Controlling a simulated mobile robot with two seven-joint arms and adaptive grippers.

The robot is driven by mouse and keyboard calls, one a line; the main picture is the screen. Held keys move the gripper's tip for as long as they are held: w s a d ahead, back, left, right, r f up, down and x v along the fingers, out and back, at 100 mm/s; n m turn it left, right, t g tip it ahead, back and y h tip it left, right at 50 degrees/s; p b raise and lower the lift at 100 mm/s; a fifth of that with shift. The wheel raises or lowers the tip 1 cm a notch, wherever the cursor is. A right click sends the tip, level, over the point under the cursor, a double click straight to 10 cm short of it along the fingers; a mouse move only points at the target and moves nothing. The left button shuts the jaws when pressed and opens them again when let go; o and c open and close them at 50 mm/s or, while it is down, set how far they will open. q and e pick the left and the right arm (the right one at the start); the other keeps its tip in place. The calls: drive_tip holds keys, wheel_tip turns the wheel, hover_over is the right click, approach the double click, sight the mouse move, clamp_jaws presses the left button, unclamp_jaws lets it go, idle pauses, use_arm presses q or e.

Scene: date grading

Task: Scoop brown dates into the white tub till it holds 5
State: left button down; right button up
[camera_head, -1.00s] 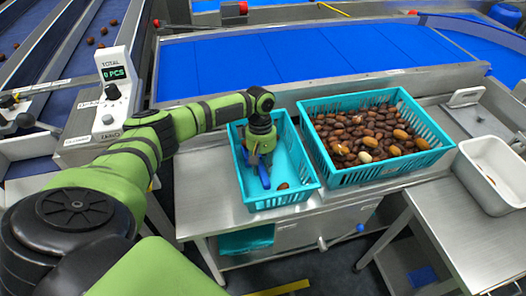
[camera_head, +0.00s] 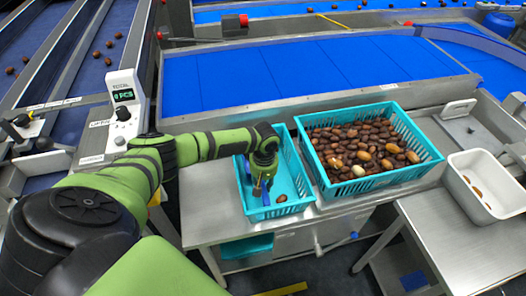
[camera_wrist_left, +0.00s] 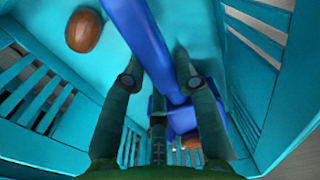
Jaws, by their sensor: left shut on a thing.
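My left gripper (camera_head: 262,181) is shut on a blue scoop (camera_head: 265,192), low inside the smaller teal basket (camera_head: 300,205). The scoop's handle (camera_wrist_left: 150,40) passes between the fingers in the left wrist view; its bowl is mostly hidden. A brown date (camera_head: 281,198) lies on that basket's floor, apart from the scoop. In the wrist view, part of another date (camera_wrist_left: 190,142) shows by the scoop, behind the fingers; I cannot tell if it is in the bowl. The white tub (camera_head: 505,205) at the right holds a few dates (camera_head: 477,191). My right gripper is out of view.
A larger teal crate (camera_head: 432,150) full of brown and some paler dates stands right of the small basket. A counter box (camera_head: 124,100) stands at the left. Blue conveyor belts (camera_head: 300,68) run behind. The steel table (camera_head: 440,235) before the tub is clear.

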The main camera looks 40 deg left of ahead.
use_arm(q)
drive_tip(key=shift+f+p, duration=0.1)
drive_tip(key=shift+p, duration=0.3)
idle(0.8)
drive_tip(key=shift+s+d+t+y+p, duration=0.1)
drive_tip(key=shift+t+y+p, duration=0.3)
drive_tip(key=shift+p, duration=0.35)
drive_tip(key=shift+s+d+y+p, duration=0.15)
drive_tip(key=shift+y+p, duration=0.15)
drive_tip(key=shift+p, duration=0.15)
drive_tip(key=shift+t, duration=0.4)
drive_tip(key=shift+w+a+p+v, duration=0.1)
drive_tip(key=shift+p+v, duration=0.85)
drive_tip(key=shift+p, duration=0.2)
drive_tip(key=shift+w+a+p+v, duration=0.1)
drive_tip(key=shift+w+p+v, duration=0.05)
drive_tip(key=shift+p+v, duration=0.9)
drive_tip(key=shift+w+a+p+v, duration=0.1)
drive_tip(key=shift+p+v, duration=0.75)
drive_tip(key=shift+p, duration=0.4)
drive_tip(key=shift+r+y, duration=0.4)
drive_tip(key=shift+r, duration=1)
